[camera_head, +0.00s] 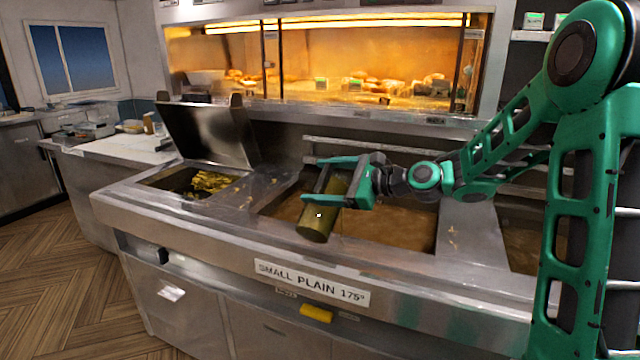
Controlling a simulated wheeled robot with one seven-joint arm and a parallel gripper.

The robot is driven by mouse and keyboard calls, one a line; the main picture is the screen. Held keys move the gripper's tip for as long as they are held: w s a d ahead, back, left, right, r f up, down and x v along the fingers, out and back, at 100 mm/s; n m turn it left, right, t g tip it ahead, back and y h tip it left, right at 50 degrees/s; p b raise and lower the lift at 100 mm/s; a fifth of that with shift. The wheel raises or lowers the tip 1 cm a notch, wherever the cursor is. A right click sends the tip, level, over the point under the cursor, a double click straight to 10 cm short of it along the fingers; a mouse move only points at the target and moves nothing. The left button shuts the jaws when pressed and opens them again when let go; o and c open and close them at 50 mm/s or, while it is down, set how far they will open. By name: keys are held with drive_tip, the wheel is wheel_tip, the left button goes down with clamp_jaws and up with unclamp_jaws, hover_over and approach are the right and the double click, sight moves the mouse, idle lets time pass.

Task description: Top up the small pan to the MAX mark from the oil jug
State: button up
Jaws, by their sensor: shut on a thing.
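My gripper (322,180) is shut on the oil jug (316,228), a dark olive-gold cylinder. The jug is tilted, with one end down towards the front left, above the left part of the small pan (398,222). I see no clear stream of oil from the jug. The MAX mark cannot be made out, and the jug and gripper hide part of the pan.
A compartment (195,182) with yellow fried pieces lies left, its raised metal lid (207,132) behind it. Another oil vat (522,235) is at right, partly behind my arm. A lit food cabinet (330,65) stands behind. A side counter (120,148) is far left.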

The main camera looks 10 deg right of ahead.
drive_tip(key=shift+w+d+f+m, duration=0.1)
drive_tip(key=shift+w+m, duration=0.05)
drive_tip(key=shift+m, duration=0.15)
idle(0.4)
drive_tip(key=shift+w+d+f+g, duration=0.1)
drive_tip(key=shift+w+f+g, duration=0.1)
drive_tip(key=shift+g, duration=0.1)
drive_tip(key=shift+w+d+f+m, duration=0.1)
drive_tip(key=shift+f+m, duration=0.05)
drive_tip(key=shift+m, duration=0.35)
